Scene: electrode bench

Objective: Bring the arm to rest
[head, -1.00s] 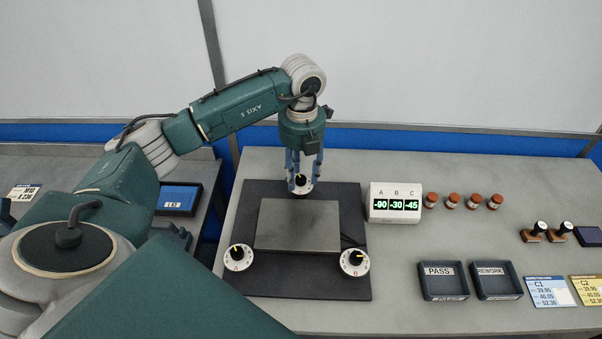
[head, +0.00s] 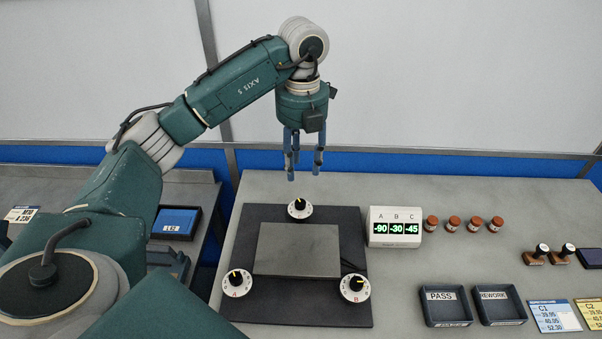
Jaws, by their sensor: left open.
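My left gripper (head: 303,172) hangs pointing down at the end of my left arm, above the back edge of the bench. Its blue fingers are apart with nothing between them. Below it, clear of the fingers, a white dial with a black knob (head: 299,208) sits at the back of the dark mat (head: 345,222). Dial A (head: 236,282) is at the mat's front left and dial B (head: 355,287) at its front right. A grey metal plate (head: 298,249) lies between the dials. My right gripper does not show.
A white display (head: 395,227) reads -90, -30, -45. Several brown-capped vials (head: 453,224) stand to its right. PASS (head: 445,306) and REWORK (head: 499,304) trays, stamps (head: 536,255) and cards (head: 553,316) lie further right. A blue-screened tray (head: 179,222) is on the left bench.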

